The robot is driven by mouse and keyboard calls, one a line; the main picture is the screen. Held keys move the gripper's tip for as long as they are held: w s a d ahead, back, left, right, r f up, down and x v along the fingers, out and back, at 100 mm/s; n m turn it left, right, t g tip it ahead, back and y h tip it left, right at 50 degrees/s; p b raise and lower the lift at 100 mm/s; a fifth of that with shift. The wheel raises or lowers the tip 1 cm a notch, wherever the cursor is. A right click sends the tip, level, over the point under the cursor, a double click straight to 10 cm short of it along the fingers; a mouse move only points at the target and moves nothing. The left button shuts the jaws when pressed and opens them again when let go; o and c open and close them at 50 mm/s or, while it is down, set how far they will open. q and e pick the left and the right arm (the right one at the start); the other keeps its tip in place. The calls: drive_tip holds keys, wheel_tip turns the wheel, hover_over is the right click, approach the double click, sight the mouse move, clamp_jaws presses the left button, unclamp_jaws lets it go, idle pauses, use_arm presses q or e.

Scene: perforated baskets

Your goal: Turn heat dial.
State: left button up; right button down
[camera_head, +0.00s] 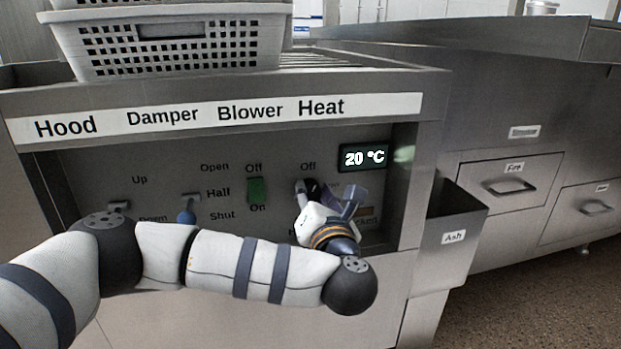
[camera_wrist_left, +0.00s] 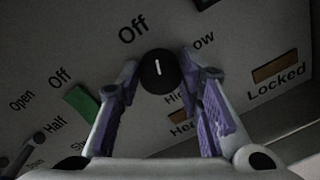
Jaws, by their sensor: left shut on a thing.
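The heat dial (camera_wrist_left: 160,71) is a round black knob with a white pointer mark. In the left wrist view its mark points up, roughly towards the "Off" label. My left gripper (camera_wrist_left: 162,92) has its two purple-padded fingers on either side of the dial and is shut on it. In the head view my left gripper (camera_head: 327,197) is at the panel under the "Heat" label and hides most of the dial. The display (camera_head: 364,158) above and right of it reads 20 °C. My right gripper is in neither view.
A green blower switch (camera_head: 256,190), a blue-knobbed damper lever (camera_head: 187,216) and a hood lever (camera_head: 119,206) sit left on the recessed panel. White perforated baskets (camera_head: 172,50) stand on top. An "Ash" bin (camera_head: 452,236) juts out at the right.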

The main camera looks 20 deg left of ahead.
use_arm(q)
drive_tip(key=m+p, duration=0.2)
drive_tip(key=p, duration=0.1)
drive_tip(key=shift+r+m, duration=0.35)
drive_tip(key=shift+m, duration=0.05)
drive_tip(key=m+p, duration=0.3)
drive_tip(key=m, duration=0.1)
drive_tip(key=shift+f+p, duration=0.1)
drive_tip(key=shift+p, duration=0.2)
drive_tip(key=m+p, duration=0.2)
drive_tip(key=m, duration=0.1)
drive_tip(key=shift+f+m+g, duration=0.15)
drive_tip(key=shift+m+g, duration=0.15)
drive_tip(key=shift+f+m+y+p, duration=0.15)
drive_tip(key=shift+m+y+p, duration=0.3)
drive_tip(key=shift+m, duration=0.65)
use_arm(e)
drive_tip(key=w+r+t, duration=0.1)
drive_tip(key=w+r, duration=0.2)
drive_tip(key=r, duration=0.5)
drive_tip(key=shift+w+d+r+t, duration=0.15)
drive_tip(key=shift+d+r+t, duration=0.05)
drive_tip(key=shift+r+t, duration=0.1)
use_arm(q)
drive_tip(key=shift+m, duration=0.3)
drive_tip(key=o, duration=1.2)
drive_tip(key=shift+c, duration=0.2)
